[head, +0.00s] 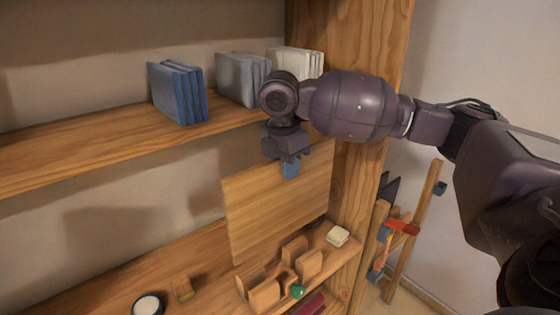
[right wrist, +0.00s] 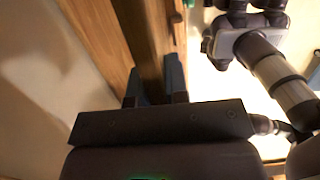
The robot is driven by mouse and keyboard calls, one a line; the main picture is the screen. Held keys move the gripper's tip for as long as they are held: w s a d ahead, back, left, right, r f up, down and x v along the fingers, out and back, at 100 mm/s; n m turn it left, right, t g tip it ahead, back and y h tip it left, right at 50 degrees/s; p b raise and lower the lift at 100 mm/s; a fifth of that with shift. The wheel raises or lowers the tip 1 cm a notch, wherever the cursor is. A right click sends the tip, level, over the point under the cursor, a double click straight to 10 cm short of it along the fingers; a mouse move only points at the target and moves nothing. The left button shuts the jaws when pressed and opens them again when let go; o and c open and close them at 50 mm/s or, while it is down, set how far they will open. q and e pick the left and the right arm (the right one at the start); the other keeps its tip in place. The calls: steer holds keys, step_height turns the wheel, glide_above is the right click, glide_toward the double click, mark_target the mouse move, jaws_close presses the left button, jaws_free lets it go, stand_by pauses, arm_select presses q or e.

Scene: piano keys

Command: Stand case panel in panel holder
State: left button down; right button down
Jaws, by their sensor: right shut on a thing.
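The case panel (head: 270,205), a flat light-wood board, is upright and slightly tilted in the head view, in front of the wall above the lower shelf. My right gripper (head: 290,168) is shut on its top edge from above. The right wrist view shows the blue fingers (right wrist: 155,88) on either side of a wooden piece that looks like the panel. The panel holder (head: 285,277), a set of wooden blocks, stands on the lower shelf just below and in front of the panel. I cannot tell whether the panel's lower edge touches it. My left gripper is not in view.
Blue books (head: 178,92), grey books (head: 243,78) and white books (head: 297,62) stand on the upper shelf. A cream block (head: 337,235), a small green object (head: 297,291) and a round white-topped item (head: 148,304) are on the lower shelf. A wooden rack (head: 405,235) stands at right.

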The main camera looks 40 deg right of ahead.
steer(key=f, duration=0.1)
glide_above(288, 234)
steer(key=shift+f, duration=2.3)
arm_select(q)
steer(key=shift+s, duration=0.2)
arm_select(e)
steer(key=shift+w+a+f, duration=0.1)
steer(key=shift+w+f, duration=0.05)
steer(key=shift+f, duration=2.5)
steer(key=shift+w+f, duration=0.1)
steer(key=shift+f, duration=2.5)
steer(key=c, duration=1.1)
jaws_free()
steer(key=shift+f, duration=0.15)
steer(key=shift+o, duration=0.2)
arm_select(q)
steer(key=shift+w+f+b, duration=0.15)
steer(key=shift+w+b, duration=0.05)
steer(key=shift+b, duration=0.15)
arm_select(e)
step_height(288, 234, up, 11)
steer(key=a, duration=0.1)
steer(key=shift+a, duration=0.15)
